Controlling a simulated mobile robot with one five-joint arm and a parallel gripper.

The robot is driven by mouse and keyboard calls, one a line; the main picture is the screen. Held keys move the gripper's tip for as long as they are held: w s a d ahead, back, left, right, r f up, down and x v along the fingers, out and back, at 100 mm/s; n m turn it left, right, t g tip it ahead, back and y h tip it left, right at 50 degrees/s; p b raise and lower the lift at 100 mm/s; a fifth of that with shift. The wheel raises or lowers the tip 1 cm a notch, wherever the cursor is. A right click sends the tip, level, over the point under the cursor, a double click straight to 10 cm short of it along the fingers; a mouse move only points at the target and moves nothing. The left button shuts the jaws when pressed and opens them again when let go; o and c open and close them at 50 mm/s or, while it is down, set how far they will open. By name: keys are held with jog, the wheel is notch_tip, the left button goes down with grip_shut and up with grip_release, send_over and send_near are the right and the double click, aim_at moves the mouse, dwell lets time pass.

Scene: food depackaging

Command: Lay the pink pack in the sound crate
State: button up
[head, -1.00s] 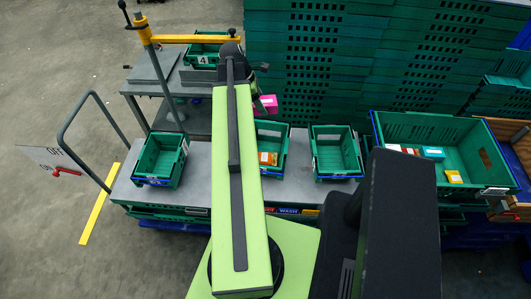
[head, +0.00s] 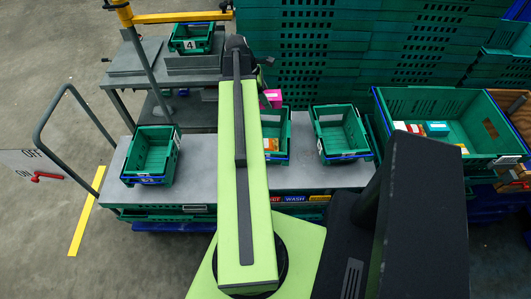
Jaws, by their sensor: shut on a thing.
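The pink pack (head: 271,98) shows just right of my arm's far end, in front of the back rim of the middle green crate (head: 285,127) in the picture. It appears held above the crate. My gripper (head: 264,100) is shut on it, though the jaws are mostly hidden behind my arm. The middle crate holds an orange-and-white pack (head: 271,145), and my arm covers its left part. A left green crate (head: 130,178) and a right green crate (head: 318,135) look empty. I cannot tell which crate is the sound one.
A large green crate (head: 383,101) at the right holds several small packs. Crate 4 (head: 191,45) stands on a rear table. A post with a yellow bar (head: 180,17) rises at the left rear. A metal rail (head: 53,97) and switch sign (head: 30,165) stand at the left.

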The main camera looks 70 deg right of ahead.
notch_tip(320, 180, down, 8)
jog(key=b, duration=1.4)
send_over(266, 136)
notch_tip(266, 136, down, 10)
jog(key=shift+d+r, duration=0.1)
jog(key=shift+r, duration=0.15)
jog(key=shift+f+b, duration=0.65)
jog(key=shift+b, duration=0.25)
jog(key=o, duration=1.5)
jog(key=shift+r, duration=0.1)
